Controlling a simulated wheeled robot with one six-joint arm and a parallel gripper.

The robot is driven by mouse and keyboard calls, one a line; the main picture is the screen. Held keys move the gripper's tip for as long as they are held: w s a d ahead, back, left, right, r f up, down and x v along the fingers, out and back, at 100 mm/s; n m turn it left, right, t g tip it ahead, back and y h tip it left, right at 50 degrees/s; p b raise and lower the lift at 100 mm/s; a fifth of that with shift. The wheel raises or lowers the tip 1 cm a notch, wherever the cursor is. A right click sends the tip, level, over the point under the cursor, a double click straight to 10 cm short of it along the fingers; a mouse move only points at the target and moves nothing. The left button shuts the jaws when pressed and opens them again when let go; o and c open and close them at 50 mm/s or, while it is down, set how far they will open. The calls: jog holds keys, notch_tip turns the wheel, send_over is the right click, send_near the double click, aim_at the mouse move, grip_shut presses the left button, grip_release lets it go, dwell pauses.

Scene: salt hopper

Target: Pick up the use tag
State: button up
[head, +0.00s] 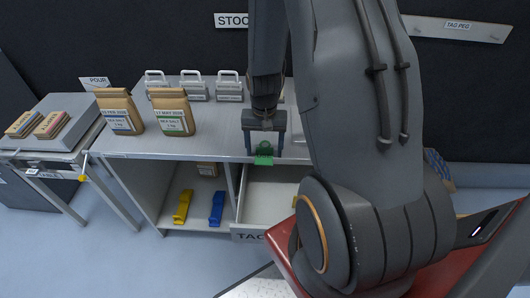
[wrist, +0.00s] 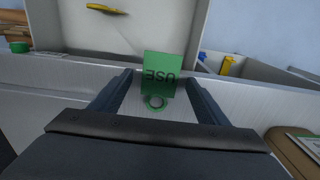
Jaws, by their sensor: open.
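The use tag (head: 264,159) is a green plate at the front edge of the grey counter (head: 215,141). In the wrist view the use tag (wrist: 160,72) shows the word USE upside down, with a green ring at its near end. My gripper (head: 264,147) is above the counter's front edge, pointing down at the tag. In the wrist view its two dark fingers stand apart, one on each side of the tag. I cannot tell whether either finger touches it.
Two salt bags (head: 173,112) stand on the counter to the left, with several white-handled items (head: 194,86) behind. Below is an open drawer (head: 268,200), beside a shelf with yellow (head: 182,207) and blue (head: 217,208) pieces. My arm hides the counter's right part.

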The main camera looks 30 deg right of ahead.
jog(key=shift+f, duration=0.1)
dwell(0.4)
jog(key=c, duration=1.2)
